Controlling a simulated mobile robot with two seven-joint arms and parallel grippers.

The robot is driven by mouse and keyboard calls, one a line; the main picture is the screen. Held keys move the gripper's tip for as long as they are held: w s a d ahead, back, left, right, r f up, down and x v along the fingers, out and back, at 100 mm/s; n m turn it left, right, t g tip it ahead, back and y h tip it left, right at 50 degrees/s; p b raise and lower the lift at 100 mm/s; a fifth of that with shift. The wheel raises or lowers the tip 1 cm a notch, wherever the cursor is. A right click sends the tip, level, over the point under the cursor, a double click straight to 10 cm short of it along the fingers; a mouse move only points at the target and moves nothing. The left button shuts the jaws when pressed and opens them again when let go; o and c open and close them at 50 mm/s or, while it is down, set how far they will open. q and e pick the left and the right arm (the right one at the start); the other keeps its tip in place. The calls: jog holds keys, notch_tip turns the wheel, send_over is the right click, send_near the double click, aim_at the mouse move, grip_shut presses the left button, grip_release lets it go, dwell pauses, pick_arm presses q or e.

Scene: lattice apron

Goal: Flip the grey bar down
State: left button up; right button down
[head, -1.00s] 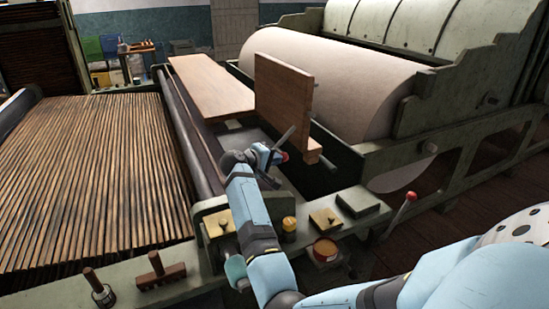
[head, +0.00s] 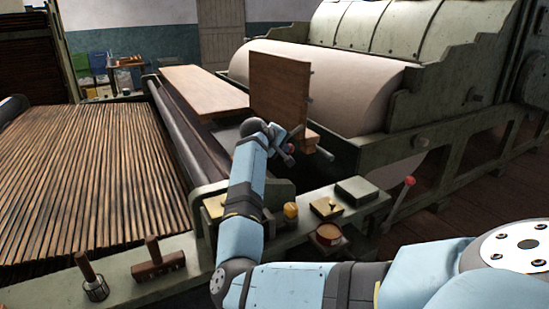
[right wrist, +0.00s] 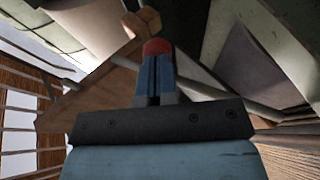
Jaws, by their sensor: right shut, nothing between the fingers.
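My right gripper (head: 289,146) is shut and empty, with red at its fingertips, beside the lower front of the upright wooden board (head: 279,90). A thin grey bar (head: 297,131) slants up and right behind the gripper. Another short grey length (head: 325,153) sticks out right of the gripper, below the board's wooden block; I cannot tell whether both are one bar. In the right wrist view, the blue shut fingers and red tip (right wrist: 157,48) point up toward the wooden block (right wrist: 141,20), and a grey bar (right wrist: 235,100) passes at the right. My left gripper is out of view.
A large pale roller (head: 350,85) stands behind the board in a green frame. A flat wooden plank (head: 205,90) and slatted bed (head: 90,180) lie left.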

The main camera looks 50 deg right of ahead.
pick_arm(q)
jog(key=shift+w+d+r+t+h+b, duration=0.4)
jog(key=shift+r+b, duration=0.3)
jog(key=shift+b, duration=0.2)
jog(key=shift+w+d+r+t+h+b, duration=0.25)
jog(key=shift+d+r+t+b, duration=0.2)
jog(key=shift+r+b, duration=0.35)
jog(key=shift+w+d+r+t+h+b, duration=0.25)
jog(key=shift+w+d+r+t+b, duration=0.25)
jog(key=shift+b, duration=0.5)
pick_arm(e)
notch_tip(320, 180, down, 6)
jog(key=d+y, duration=0.2)
jog(key=y, duration=0.1)
jog(key=shift+s+d+r+m+t+y, duration=0.2)
jog(key=shift+s+d+m+t+y, duration=0.1)
jog(key=shift+s+m+t, duration=0.15)
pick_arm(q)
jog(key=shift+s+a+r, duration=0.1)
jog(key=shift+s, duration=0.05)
